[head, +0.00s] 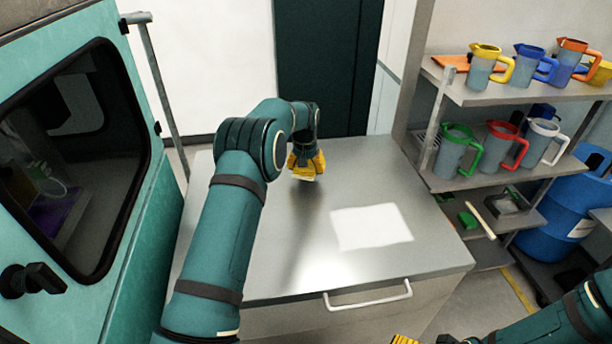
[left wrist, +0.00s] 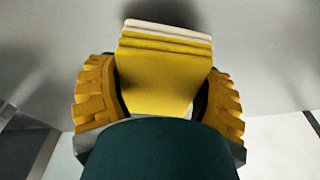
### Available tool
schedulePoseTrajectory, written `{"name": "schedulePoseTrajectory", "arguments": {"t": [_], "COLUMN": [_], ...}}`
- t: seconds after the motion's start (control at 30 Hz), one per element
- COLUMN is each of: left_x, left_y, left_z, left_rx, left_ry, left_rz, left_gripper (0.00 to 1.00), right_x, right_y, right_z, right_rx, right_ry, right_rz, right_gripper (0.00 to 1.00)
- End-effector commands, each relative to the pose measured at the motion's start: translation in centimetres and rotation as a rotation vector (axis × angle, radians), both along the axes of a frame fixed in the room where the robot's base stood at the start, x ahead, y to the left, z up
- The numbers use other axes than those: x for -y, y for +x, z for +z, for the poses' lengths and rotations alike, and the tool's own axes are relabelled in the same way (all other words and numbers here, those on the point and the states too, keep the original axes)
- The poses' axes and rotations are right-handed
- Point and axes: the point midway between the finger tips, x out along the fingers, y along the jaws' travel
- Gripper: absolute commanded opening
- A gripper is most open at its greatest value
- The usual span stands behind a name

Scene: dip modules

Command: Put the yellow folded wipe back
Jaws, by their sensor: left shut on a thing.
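The yellow folded wipe (left wrist: 160,75) is a small layered stack with a pale layer at its far edge. It sits between the two ribbed yellow fingers of my left gripper (left wrist: 160,98), which is shut on it. In the head view my left gripper (head: 306,164) points down over the back part of the steel worktop (head: 260,260). Only a pale edge of the wipe (head: 303,178) shows below the fingers, at or just above the surface; I cannot tell if it touches. Only a yellow fingertip of my right gripper (head: 404,340) shows at the bottom edge.
A white rectangular patch (head: 370,227) lies on the worktop's right half. The shelf rack (head: 500,93) at right holds several coloured jugs, an orange flat item (head: 466,64) and a green item (head: 467,219). A blue drum (head: 560,215) stands beyond it. A teal cabinet (head: 150,225) is at left.

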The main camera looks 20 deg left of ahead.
Motion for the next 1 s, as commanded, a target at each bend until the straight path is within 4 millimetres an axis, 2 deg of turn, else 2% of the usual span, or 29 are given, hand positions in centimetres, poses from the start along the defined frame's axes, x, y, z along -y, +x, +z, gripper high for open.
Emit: {"name": "schedulePoseTrajectory", "arguments": {"t": [0.3,0.67,0.7,0.77,0.8,1.0], "left_x": [0.0,0.0,0.0,0.0,0.0,0.0], "left_y": [-0.1,0.0,0.0,0.0,0.0,0.0], "left_z": [-3.6,-4.0,-4.1,-4.0,-4.0,-3.9], "left_rx": [-0.002,-0.001,-0.001,-0.001,-0.001,0.0], "left_ry": [0.001,0.0,0.0,0.0,0.0,0.0], "left_rz": [0.0,0.0,0.0,0.0,0.0,0.0], "left_gripper": [0.36,0.36,0.76,0.97,1.0,1.0], "right_x": [0.0,0.0,0.0,0.0,0.0,0.0], "right_y": [0.0,0.0,0.0,0.0,0.0,0.0], "right_z": [0.2,-0.2,-0.2,-0.1,-0.1,-0.1], "right_rx": [0.0,0.0,0.0,0.0,0.0,0.0], "right_ry": [0.0,0.0,0.0,0.0,0.0,0.0], "right_rz": [0.0,0.0,0.0,0.0,0.0,0.0], "right_gripper": [1.0,1.0,1.0,1.0,1.0,1.0]}}
